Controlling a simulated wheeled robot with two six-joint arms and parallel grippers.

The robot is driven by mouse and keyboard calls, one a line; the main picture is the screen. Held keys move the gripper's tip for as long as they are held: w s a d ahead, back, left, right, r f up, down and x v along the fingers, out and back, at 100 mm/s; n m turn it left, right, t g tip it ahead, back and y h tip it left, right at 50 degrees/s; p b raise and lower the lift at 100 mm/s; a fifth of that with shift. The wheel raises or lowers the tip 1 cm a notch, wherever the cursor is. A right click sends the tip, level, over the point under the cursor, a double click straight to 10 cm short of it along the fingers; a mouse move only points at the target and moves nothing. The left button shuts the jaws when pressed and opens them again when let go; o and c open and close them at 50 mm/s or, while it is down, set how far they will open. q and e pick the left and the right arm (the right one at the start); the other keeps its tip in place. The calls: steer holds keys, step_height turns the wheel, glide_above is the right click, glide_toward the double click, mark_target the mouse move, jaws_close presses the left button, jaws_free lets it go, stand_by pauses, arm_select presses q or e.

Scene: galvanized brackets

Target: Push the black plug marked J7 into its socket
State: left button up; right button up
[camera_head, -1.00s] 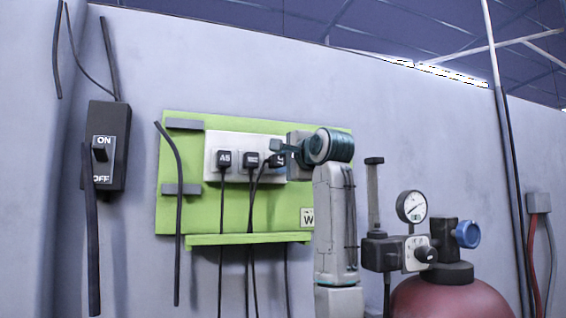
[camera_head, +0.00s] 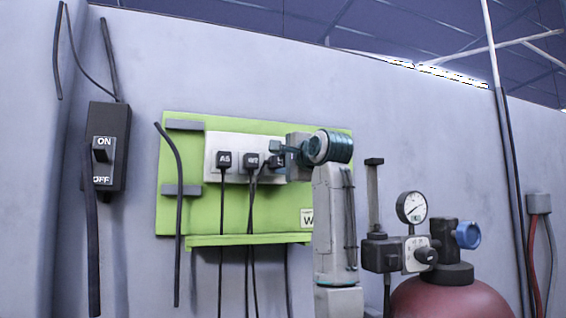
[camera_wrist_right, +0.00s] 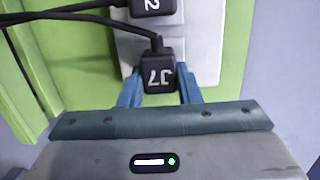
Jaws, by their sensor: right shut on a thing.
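The black plug marked J7 (camera_wrist_right: 160,78) is between the blue fingers of my right gripper (camera_wrist_right: 160,92) in the right wrist view, its cable leading off to the left. In the head view my right gripper (camera_head: 278,149) is at the right end of a white socket strip (camera_head: 212,160), shut on the plug, which is partly covered. The plug is in front of the strip; its socket is hidden, and I cannot tell how deep it sits. My left gripper is not in view.
Two other black plugs, one marked A5 (camera_head: 224,160) and one in the middle (camera_head: 251,160), sit on the strip with hanging cables. The strip is on a green board (camera_head: 205,215). An ON/OFF switch box (camera_head: 105,145) is at left, a red gas cylinder (camera_head: 450,300) at right.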

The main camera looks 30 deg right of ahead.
steer(key=shift+w, duration=0.2)
steer(key=o, duration=1)
steer(key=shift+s, duration=0.1)
steer(key=shift+s+f+b, duration=0.15)
steer(key=shift+s+b, duration=0.2)
steer(key=shift+b, duration=0.05)
steer(key=s+b, duration=0.5)
steer(key=s, duration=0.4)
steer(key=shift+s+a, duration=0.4)
steer(key=shift+a, duration=0.05)
